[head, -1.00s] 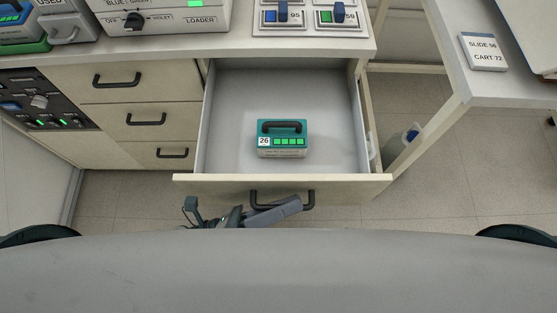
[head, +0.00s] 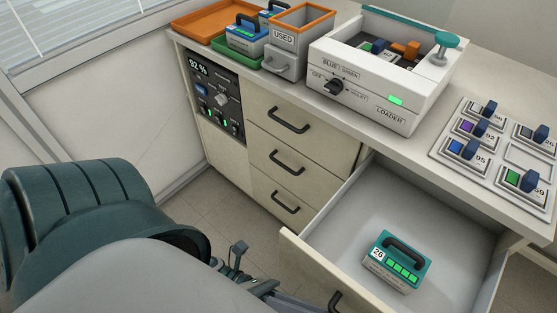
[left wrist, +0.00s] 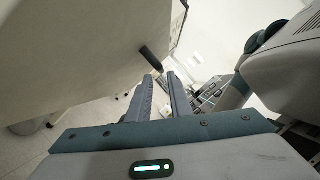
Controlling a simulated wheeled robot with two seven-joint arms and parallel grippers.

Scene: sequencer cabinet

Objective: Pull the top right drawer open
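The top right drawer (head: 335,215) is pulled well out of the cabinet in the head view. Its grey inside holds a teal cartridge (head: 397,262) marked 26 with a black handle. The drawer's black handle (head: 335,301) shows at the bottom edge of the head view. In the left wrist view a pale panel (left wrist: 85,60) fills the upper left, with a black handle end (left wrist: 150,58) sticking out. My left gripper (left wrist: 160,77) has its two fingers apart with a gap between them. The handle end is just beyond the fingertips; contact is unclear. My right gripper is not in view.
Three closed drawers (head: 290,160) are left of the open one. The worktop holds a white loader (head: 375,75), a USED bin (head: 295,40), an orange tray (head: 215,18) and slots with small cartridges (head: 490,140). Bare floor (head: 215,215) lies before the cabinet.

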